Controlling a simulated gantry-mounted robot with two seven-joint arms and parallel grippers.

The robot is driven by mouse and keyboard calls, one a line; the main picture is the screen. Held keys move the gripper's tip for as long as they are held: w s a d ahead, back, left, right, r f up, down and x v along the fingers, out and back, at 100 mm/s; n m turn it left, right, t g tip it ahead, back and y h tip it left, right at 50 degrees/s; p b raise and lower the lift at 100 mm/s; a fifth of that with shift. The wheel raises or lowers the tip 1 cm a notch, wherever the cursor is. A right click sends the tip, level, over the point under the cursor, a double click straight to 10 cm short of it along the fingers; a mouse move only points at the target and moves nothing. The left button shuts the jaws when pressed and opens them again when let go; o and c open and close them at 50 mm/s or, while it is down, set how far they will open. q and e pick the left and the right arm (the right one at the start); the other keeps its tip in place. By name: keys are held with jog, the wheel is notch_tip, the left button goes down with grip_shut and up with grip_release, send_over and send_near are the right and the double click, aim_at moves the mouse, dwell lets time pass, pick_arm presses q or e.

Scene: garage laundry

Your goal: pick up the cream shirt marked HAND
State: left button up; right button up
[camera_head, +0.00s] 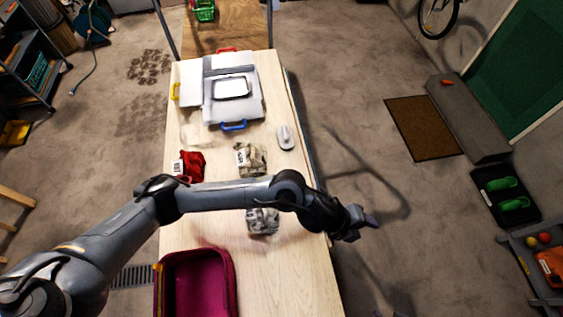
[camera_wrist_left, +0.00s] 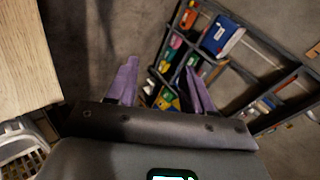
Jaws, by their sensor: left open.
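A cream-and-dark patterned folded cloth (camera_head: 251,159) with a white tag lies mid-table in the head view; its lettering is too small to read. A grey-and-white patterned cloth (camera_head: 263,221) lies nearer, partly hidden by my left arm. A red cloth (camera_head: 190,166) with a white tag lies to the left. I cannot tell for sure which is the shirt marked HAND. My left gripper (camera_head: 364,221) is past the table's right edge, apart from all the cloths. Its purple fingers are spread and empty in the left wrist view (camera_wrist_left: 160,80). My right gripper is not in view.
The wooden table (camera_head: 183,228) carries a maroon bin (camera_head: 229,268) in front, a grey iron-like object (camera_head: 285,138), and a grey case (camera_head: 257,104) at the back. The wrist view shows the table edge (camera_wrist_left: 25,60) and a compartmented rack (camera_wrist_left: 250,100) below. My left arm crosses the table.

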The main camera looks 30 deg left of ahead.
pick_arm(q)
jog(key=w+a+f+m+g+y+b, duration=0.2)
jog(key=w+a+f+m+b, duration=0.15)
jog(key=a+f, duration=0.35)
notch_tip(320, 180, up, 5)
jog(key=n+g+y+b, duration=0.2)
jog(key=y+b, duration=0.4)
jog(key=b, duration=0.4)
send_over(252, 150)
jog(key=shift+w+d+f, duration=0.1)
jog(key=shift+d+f, duration=0.05)
jog(key=shift+f, duration=1.05)
jog(key=shift+d+f, duration=0.1)
jog(key=shift+f, duration=1.1)
jog(key=f, duration=0.3)
jog(key=shift+a+f, duration=0.3)
jog(key=shift+f, duration=0.75)
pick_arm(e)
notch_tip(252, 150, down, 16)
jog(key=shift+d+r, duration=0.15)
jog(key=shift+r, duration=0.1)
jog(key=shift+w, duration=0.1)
pick_arm(q)
grip_shut()
